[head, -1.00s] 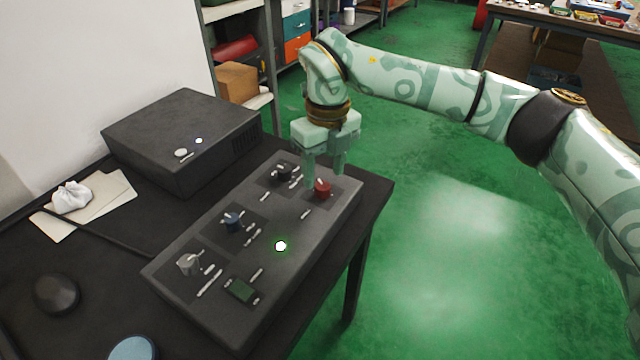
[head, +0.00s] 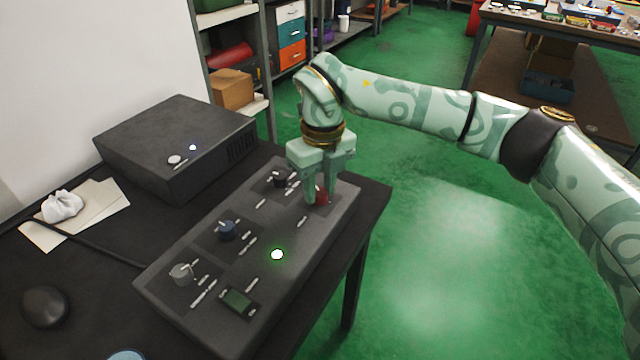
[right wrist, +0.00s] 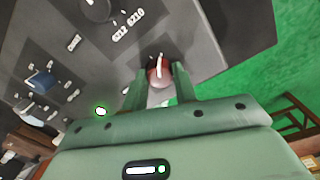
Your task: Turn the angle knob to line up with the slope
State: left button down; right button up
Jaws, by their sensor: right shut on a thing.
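A dark control panel (head: 262,262) lies on the black table. It carries a red knob (head: 321,195), a black knob (head: 280,180), a blue knob (head: 227,230) and a grey knob (head: 181,274). I cannot tell from the labels which one is the angle knob. My right gripper (head: 321,199) points down at the panel and is shut on the red knob. In the right wrist view the red knob (right wrist: 158,74) sits between the two fingers, with a pale pointer line on its top. The slope mark cannot be made out. My left gripper is not in view.
A green glowing light (head: 277,254) and a small green display (head: 238,300) are on the panel. A dark box (head: 178,140) stands behind it. A white crumpled cloth (head: 62,206) and a dark round object (head: 45,307) lie at left. Open floor is at right.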

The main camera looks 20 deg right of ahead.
aim_at(324, 191)
jog(key=shift+r+m+p, duration=0.3)
jog(key=shift+m+p, duration=0.1)
jog(key=shift+p, duration=0.25)
jog(key=m+p, duration=0.3)
jog(key=p, duration=0.2)
jog(key=shift+r+m, duration=0.15)
jog(key=shift+m, duration=0.25)
jog(key=m+p, duration=0.2)
jog(key=p, duration=0.1)
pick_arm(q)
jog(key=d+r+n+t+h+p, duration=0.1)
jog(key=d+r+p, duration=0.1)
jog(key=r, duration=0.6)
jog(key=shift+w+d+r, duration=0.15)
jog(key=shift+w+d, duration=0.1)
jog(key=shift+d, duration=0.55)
pick_arm(e)
jog(key=shift+f+m, duration=0.35)
jog(key=shift+m, duration=0.95)
jog(key=shift+f, duration=0.1)
jog(key=o, duration=1)
